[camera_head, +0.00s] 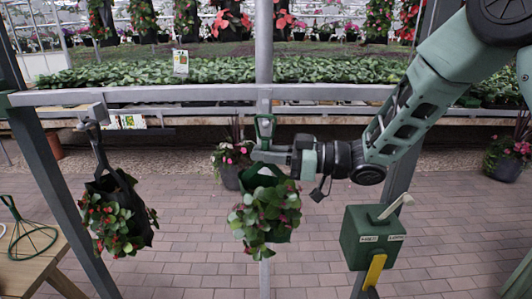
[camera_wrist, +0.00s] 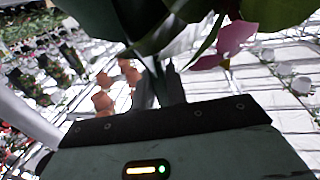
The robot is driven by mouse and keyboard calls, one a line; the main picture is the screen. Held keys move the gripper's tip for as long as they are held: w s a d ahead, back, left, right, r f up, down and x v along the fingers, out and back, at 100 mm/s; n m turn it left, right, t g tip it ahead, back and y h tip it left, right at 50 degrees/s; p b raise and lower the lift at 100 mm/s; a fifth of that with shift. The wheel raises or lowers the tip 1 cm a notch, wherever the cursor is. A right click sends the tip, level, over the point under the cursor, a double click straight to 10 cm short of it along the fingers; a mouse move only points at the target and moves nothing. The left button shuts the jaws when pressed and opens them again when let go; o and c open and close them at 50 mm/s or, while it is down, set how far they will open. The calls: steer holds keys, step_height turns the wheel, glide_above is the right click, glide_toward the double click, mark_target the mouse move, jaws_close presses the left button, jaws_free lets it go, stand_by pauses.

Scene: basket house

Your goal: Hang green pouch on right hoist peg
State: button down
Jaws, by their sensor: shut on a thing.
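The green pouch (camera_head: 262,174), filled with leafy plants and small pink flowers, hangs upright below my gripper (camera_head: 264,156). My gripper is shut on its strap. The strap's green loop (camera_head: 265,126) stands up above the jaws, right at the right hoist peg (camera_head: 264,101) on the grey crossbar. I cannot tell whether the loop is around the peg or only in front of it. In the wrist view, leaves and a pink flower (camera_wrist: 236,37) of the pouch fill the top, and the fingertips are hidden.
A dark pouch (camera_head: 118,213) with red-flowered plants hangs from the left peg (camera_head: 93,113). A green control box (camera_head: 372,237) with a lever stands at right. A wooden table (camera_head: 38,262) with a green wire frame is at lower left. Grey posts flank the crossbar.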

steer(key=shift+r, duration=0.1)
stand_by(0.3)
steer(key=c, duration=1.3)
jaws_free()
steer(key=shift+f, duration=0.2)
steer(key=b+v, duration=0.6)
steer(key=v, duration=1.1)
steer(key=w+a+f+m+t+h, duration=0.2)
steer(key=a+f+m+t+h, duration=0.45)
steer(key=h, duration=0.35)
steer(key=s+f+g+h, duration=0.2)
steer(key=s+g, duration=0.1)
steer(key=s, duration=0.6)
steer(key=s+d+f+m+g+h+b, duration=0.1)
steer(key=s+f+g+h, duration=0.1)
steer(key=s, duration=0.7)
steer(key=s+f+g+h, duration=0.3)
steer(key=s+g, duration=0.2)
steer(key=s, duration=0.5)
steer(key=shift+s+d+f, duration=0.1)
steer(key=shift+d+f, duration=0.1)
steer(key=shift+d, duration=0.05)
